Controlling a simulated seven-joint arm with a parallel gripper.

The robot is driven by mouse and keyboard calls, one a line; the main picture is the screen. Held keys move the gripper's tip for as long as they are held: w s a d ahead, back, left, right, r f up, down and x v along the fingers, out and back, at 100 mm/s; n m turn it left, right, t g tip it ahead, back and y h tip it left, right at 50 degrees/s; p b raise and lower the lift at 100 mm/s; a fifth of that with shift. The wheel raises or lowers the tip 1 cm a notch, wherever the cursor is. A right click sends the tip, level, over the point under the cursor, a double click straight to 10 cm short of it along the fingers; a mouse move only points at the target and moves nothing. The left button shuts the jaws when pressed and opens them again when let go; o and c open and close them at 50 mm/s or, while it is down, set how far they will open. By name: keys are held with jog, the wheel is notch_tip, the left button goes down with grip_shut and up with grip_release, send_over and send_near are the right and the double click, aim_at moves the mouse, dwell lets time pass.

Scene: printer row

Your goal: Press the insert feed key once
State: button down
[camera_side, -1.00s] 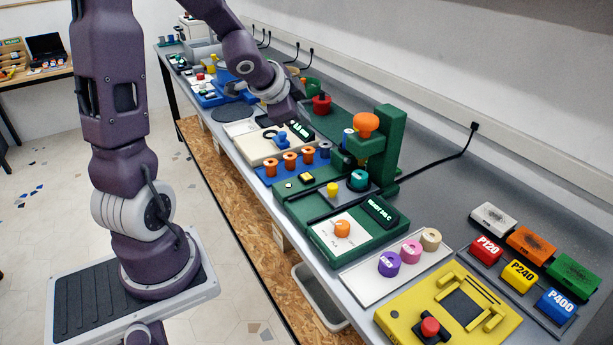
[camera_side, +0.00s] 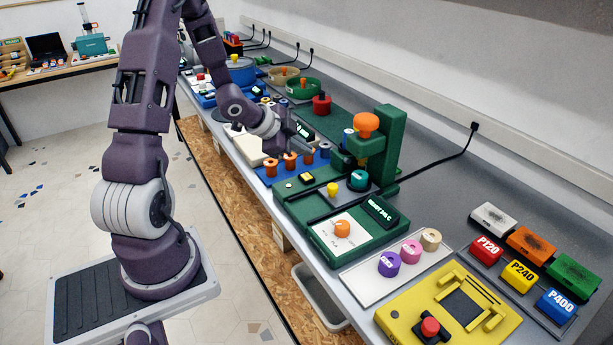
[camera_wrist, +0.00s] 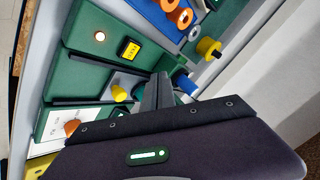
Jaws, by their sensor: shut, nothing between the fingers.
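The small black key with a yellow face (camera_side: 306,178) sits on the left end of the green press base (camera_side: 365,245). It also shows in the wrist view, its lettering too small to read surely (camera_wrist: 130,49). My gripper (camera_wrist: 160,78) is shut and empty in the wrist view, with its fingertips to the right of and below the key in the picture, apart from it. In the side view, the dark gripper end (camera_side: 291,137) is above the bench behind the orange spools; its fingertips are hard to make out.
A yellow knob (camera_side: 332,189) and a teal knob (camera_side: 358,180) stand near the key, beside the tall green press column (camera_side: 390,145) with its orange top knob (camera_side: 366,124). Orange spools (camera_side: 290,160) stand on a blue tray. A lit round lamp (camera_wrist: 99,36) is beside the key.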

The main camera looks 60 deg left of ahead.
aim_at(303, 177)
jog(key=shift+f, duration=2.4)
jog(key=shift+f, duration=0.1)
jog(key=shift+f, duration=0.3)
jog(key=shift+f, duration=0.35)
dwell(0.7)
jog(key=shift+r, duration=0.75)
jog(key=shift+r, duration=2.5)
